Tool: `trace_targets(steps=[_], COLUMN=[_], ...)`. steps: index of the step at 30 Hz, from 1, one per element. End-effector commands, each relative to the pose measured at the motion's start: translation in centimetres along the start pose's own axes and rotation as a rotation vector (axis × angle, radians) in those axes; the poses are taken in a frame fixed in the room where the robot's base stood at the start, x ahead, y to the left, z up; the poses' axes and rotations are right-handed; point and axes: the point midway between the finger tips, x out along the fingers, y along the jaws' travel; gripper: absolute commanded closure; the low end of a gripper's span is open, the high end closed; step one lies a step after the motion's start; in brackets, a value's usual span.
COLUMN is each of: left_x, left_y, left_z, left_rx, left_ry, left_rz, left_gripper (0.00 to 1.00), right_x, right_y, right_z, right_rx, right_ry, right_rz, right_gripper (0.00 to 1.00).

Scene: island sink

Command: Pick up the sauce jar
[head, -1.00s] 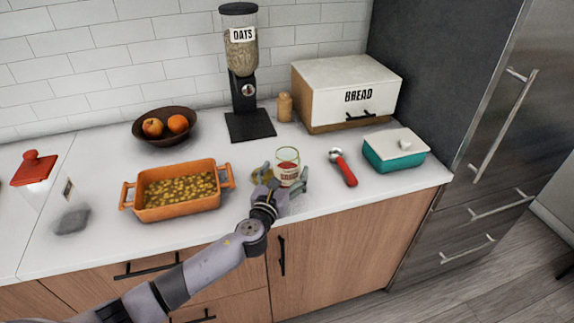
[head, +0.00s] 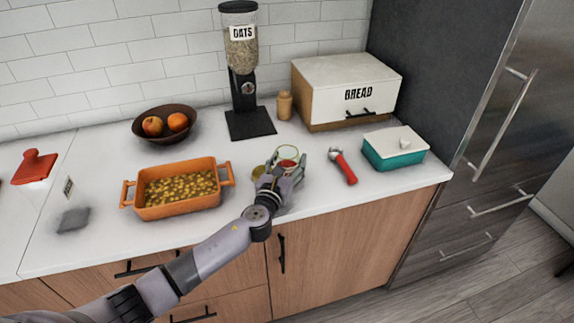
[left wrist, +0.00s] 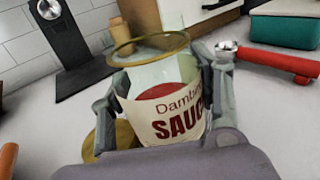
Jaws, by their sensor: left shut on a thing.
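The sauce jar (head: 287,155) is clear glass with a gold rim, a white label and red sauce inside. In the left wrist view the jar (left wrist: 168,108) is large, with its label toward me and its top open. My left gripper (head: 283,172) is shut around it, one finger on each side, and hides much of it in the head view. I cannot tell whether its base touches the counter. A gold lid (left wrist: 112,138) lies behind the left finger in the left wrist view. My right gripper is not in view.
An orange baking dish (head: 174,212) stands left of the jar. A red-handled tool (head: 344,168) and a teal butter dish (head: 394,151) lie to the right. An oats dispenser (head: 240,70) and bread box (head: 345,90) stand behind. The counter's front edge is close.

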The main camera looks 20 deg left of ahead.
Motion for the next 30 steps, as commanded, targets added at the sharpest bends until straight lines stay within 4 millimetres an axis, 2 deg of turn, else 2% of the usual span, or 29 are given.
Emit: trace_targets(steps=[2, 16, 25, 30], left_x=[0.0, 0.0, 0.0, 0.1], left_y=[0.0, 0.0, 0.0, 0.0], left_z=[0.0, 0.1, 0.5, 2.1], left_rx=[0.000, 0.000, 0.000, 0.001], left_ry=[0.000, -0.003, -0.003, -0.006], left_rz=[0.000, 0.000, 0.000, -0.001], left_gripper=[0.55, 0.85, 0.85, 0.85], right_x=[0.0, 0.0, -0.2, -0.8], right_y=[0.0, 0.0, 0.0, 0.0], right_z=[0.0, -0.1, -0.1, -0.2], right_rx=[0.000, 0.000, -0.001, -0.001], right_ry=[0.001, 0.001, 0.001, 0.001], right_rz=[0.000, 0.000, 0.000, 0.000], right_gripper=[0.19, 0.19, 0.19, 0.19])
